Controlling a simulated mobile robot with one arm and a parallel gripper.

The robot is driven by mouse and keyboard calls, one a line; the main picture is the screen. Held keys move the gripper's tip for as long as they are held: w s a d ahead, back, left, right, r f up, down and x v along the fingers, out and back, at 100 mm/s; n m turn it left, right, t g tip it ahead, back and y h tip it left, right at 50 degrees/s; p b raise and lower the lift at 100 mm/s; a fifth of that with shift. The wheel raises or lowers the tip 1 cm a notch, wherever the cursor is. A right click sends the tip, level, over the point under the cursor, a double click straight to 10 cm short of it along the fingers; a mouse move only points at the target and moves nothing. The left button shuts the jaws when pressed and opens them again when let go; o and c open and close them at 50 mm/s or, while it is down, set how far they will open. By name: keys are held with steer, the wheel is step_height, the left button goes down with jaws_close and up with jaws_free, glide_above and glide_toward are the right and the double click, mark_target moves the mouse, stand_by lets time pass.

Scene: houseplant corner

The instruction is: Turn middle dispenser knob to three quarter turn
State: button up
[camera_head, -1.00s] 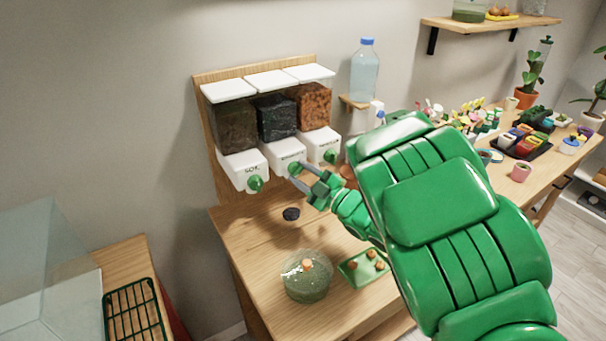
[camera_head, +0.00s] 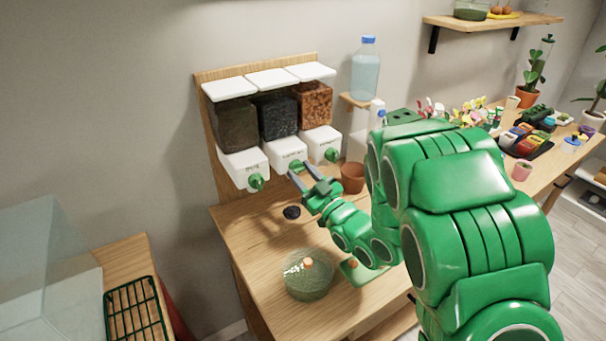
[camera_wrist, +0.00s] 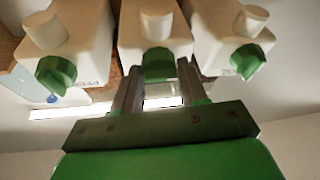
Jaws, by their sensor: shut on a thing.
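Three white dispensers with dark filled hoppers hang on a wooden wall board. The middle dispenser (camera_head: 285,153) has a green knob (camera_head: 296,165), partly hidden by my fingers in the head view. My gripper (camera_head: 301,176) is shut on this middle knob. In the wrist view the middle knob (camera_wrist: 159,67) sits between the tips of my gripper (camera_wrist: 161,76), one finger on each side. The knob's exact turn angle is hard to tell. The neighbouring knobs, left (camera_head: 256,182) and right (camera_head: 331,155), are clear of my fingers.
Below stand a dark round piece (camera_head: 291,212), a glass bowl (camera_head: 307,279) and a terracotta pot (camera_head: 352,178). A water bottle (camera_head: 365,70) stands on a small shelf at the right. My arm covers much of the table's right side.

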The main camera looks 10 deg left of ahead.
steer(key=shift+w+d, duration=0.1)
stand_by(0.3)
steer(key=o, duration=1)
steer(key=shift+s+d+r, duration=0.3)
steer(key=shift+d+r, duration=0.05)
steer(key=shift+r, duration=0.65)
steer(key=shift+s+d+r, duration=0.3)
steer(key=shift+d+r, duration=0.1)
steer(key=shift+r, duration=0.65)
steer(key=shift+s+d+r, duration=0.3)
steer(key=shift+d+r, duration=0.05)
steer(key=shift+r, duration=0.65)
